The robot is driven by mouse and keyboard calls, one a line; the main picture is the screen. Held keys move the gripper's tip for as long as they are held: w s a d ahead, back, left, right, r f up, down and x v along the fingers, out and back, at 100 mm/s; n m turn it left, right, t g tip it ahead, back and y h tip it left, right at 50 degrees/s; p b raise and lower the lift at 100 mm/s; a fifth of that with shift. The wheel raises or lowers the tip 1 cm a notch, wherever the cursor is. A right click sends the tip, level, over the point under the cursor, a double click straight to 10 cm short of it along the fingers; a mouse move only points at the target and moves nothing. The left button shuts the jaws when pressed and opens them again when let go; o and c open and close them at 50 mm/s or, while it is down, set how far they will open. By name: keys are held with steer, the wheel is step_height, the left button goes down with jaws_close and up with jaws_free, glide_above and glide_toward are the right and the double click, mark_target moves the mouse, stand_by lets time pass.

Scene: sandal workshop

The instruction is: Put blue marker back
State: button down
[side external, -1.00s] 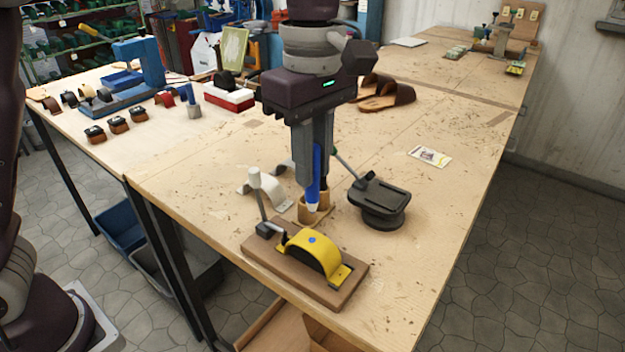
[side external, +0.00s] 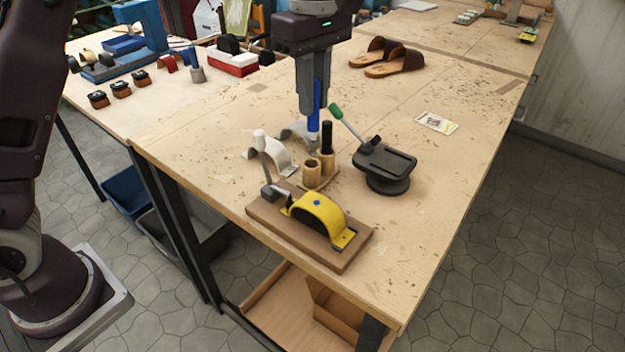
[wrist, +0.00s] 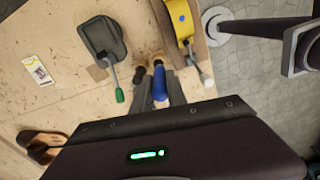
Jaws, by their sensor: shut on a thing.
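A small wooden holder (side external: 312,176) with two cups stands on the bench below. The black marker (side external: 327,137) stands in the cup at the right. The left cup's opening shows empty, and the blue marker's lower end appears just above and behind it; the exact gap is unclear. In the wrist view the blue marker (wrist: 160,84) is between the fingers, beside the black marker (wrist: 141,76), with the holder partly hidden beyond.
The yellow strap on a brown board (side external: 275,240) stands in front of the holder. A black stand (side external: 386,165) with a green-tipped lever is close on the right. White curved pieces (side external: 273,157) lie on the left.

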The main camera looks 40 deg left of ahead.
steer(key=f, duration=0.7)
steer(key=w+a+f, duration=0.1)
steer(key=f, duration=0.2)
steer(key=shift+f, duration=0.2)
steer(key=shift+f, duration=0.15)
steer(key=c, duration=1.6)
jaws_free()
